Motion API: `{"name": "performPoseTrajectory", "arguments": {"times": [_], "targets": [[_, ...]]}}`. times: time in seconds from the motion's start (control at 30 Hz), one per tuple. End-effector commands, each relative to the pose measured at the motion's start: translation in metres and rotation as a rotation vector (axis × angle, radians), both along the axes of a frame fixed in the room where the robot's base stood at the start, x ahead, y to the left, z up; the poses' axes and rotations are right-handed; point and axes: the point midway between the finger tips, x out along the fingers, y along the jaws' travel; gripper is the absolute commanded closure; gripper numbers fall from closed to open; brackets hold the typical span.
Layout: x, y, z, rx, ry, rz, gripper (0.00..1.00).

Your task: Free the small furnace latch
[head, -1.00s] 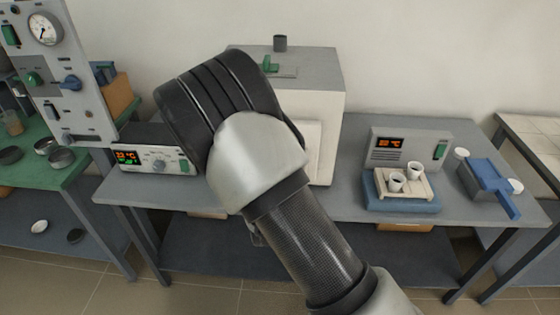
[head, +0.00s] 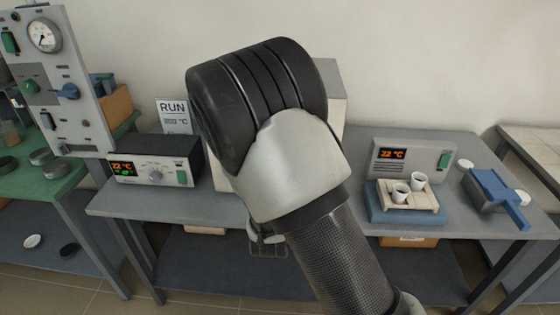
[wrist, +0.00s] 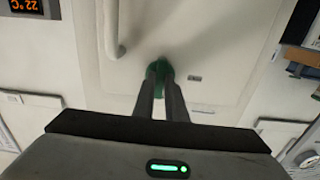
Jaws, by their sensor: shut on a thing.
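The small furnace (head: 337,100) is a pale box on the grey bench, and my arm hides most of it in the head view. In the wrist view its pale door (wrist: 215,45) fills the middle, with a curved white handle (wrist: 115,32) to the left. A small green latch (wrist: 156,69) is on the door. My gripper (wrist: 161,82) is shut on the green latch, with both fingertips close together at it. The fingers cover part of the latch, so its exact position is hard to tell. The gripper's fingers are hidden in the head view.
A controller (head: 153,167) with an orange display stands left of the furnace, with a RUN sign (head: 173,115) behind it. To the right are a hotplate unit (head: 407,215) carrying two cups and a blue tool (head: 493,185). Free bench lies between.

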Motion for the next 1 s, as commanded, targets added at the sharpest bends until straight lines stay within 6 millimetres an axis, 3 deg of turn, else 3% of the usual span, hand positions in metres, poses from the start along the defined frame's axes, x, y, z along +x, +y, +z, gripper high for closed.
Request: {"name": "performPoseTrajectory", "arguments": {"times": [0.03, 0.07, 0.17, 0.57, 0.67, 1.0], "targets": [[0.000, 0.000, 0.000, 0.002, 0.001, -0.001, 1.00], [0.000, 0.000, 0.000, 0.002, 0.001, -0.001, 0.85], [0.000, 0.000, 0.000, 0.001, 0.001, -0.001, 0.70], [-0.007, 0.001, -0.001, 0.000, 0.002, 0.001, 0.70], [-0.022, 0.002, -0.001, 0.000, 0.003, 0.003, 0.70], [-0.100, 0.005, -0.001, -0.001, 0.004, 0.003, 0.70]]}}
